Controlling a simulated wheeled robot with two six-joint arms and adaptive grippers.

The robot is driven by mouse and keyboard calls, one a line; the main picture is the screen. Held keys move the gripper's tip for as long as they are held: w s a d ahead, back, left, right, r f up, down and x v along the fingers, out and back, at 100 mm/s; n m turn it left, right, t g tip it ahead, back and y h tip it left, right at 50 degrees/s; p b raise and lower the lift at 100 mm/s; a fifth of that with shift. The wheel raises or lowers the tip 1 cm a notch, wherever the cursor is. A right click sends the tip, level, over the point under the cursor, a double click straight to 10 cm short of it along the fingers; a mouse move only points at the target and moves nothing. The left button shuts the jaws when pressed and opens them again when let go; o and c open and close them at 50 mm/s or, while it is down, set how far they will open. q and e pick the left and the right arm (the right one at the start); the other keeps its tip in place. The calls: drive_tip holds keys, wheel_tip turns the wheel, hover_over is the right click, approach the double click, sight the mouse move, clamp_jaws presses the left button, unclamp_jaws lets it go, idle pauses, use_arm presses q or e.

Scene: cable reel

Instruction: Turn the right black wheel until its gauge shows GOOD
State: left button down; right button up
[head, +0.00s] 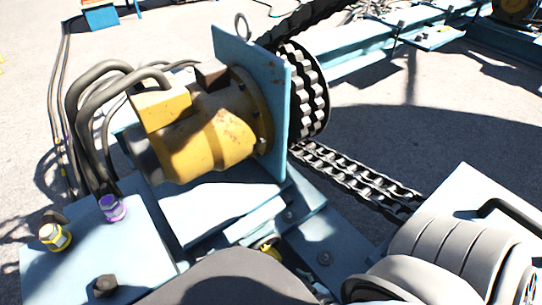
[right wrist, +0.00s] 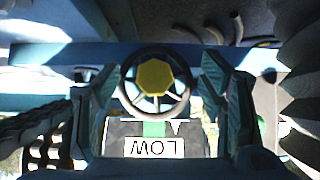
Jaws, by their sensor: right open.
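In the right wrist view, a black spoked wheel (right wrist: 131,96) with a yellow eight-sided hub (right wrist: 155,76) faces the camera. My right gripper (right wrist: 160,72) is open, with one finger on each side of the wheel; I cannot tell whether either touches the rim. Just below the wheel in that view, a gauge's white label (right wrist: 153,147) reads LOW, upside down. A small green patch (right wrist: 154,129) shows above the label. No black wheel or gauge can be made out in the head view. My left gripper is in neither view.
A yellow motor (head: 210,140) sits against an upright blue plate (head: 262,85), with a chain sprocket (head: 312,90) and chain (head: 355,175) beyond. Thick hoses (head: 85,100) run at left. A blue block (head: 85,250) carries yellow and purple fittings. Open ground (head: 450,150) lies at right.

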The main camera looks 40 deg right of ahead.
sight(276, 264)
drive_tip(key=s+r+t, duration=0.3)
drive_tip(key=b+x, duration=0.1)
drive_tip(key=x, duration=0.4)
drive_tip(key=b+x, duration=0.1)
drive_tip(key=x, duration=0.2)
drive_tip(key=shift+d+b, duration=0.3)
drive_tip(key=b+x, duration=0.2)
drive_tip(key=x, duration=0.3)
drive_tip(key=shift+w, duration=0.45)
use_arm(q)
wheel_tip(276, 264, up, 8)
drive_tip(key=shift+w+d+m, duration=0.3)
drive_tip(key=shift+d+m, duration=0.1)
use_arm(e)
clamp_jaws()
